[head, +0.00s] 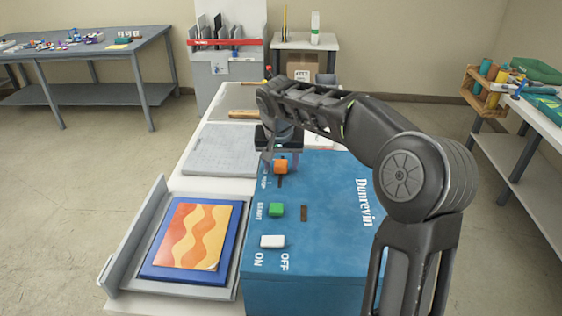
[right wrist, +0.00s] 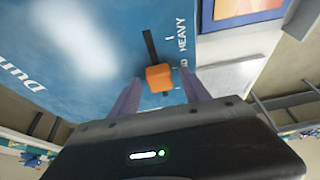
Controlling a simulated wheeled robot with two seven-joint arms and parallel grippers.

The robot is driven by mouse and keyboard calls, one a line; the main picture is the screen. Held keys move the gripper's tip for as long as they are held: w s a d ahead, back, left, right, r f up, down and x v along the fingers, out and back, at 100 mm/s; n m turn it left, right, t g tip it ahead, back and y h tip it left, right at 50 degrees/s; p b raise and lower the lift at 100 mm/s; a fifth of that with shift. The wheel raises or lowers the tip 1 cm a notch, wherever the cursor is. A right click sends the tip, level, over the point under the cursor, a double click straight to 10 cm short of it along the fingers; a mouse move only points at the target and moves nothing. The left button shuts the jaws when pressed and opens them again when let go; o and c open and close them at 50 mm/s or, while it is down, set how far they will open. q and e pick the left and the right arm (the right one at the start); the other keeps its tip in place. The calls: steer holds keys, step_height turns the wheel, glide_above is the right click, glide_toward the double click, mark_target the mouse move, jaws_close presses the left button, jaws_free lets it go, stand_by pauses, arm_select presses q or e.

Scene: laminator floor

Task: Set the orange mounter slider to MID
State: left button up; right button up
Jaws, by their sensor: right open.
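The orange mounter slider (head: 281,167) is a small block in a dark slot on top of the blue laminator (head: 335,200). My right gripper (head: 280,156) is just over it, open. In the right wrist view the orange slider (right wrist: 160,78) sits between the two spread fingers of the gripper (right wrist: 161,88), with a gap visible on each side. The label beside the slider is partly hidden by a finger. My left gripper is not in view.
A tray (head: 228,283) with an orange-and-yellow patterned sheet (head: 193,235) lies to the left. A grey board (head: 222,150) lies beyond it.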

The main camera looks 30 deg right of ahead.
mark_target(280, 180)
steer(key=b+v, duration=0.1)
steer(key=v, duration=0.6)
steer(key=shift+r, duration=0.35)
steer(key=shift+s+a, duration=0.1)
steer(key=shift+a, duration=0.05)
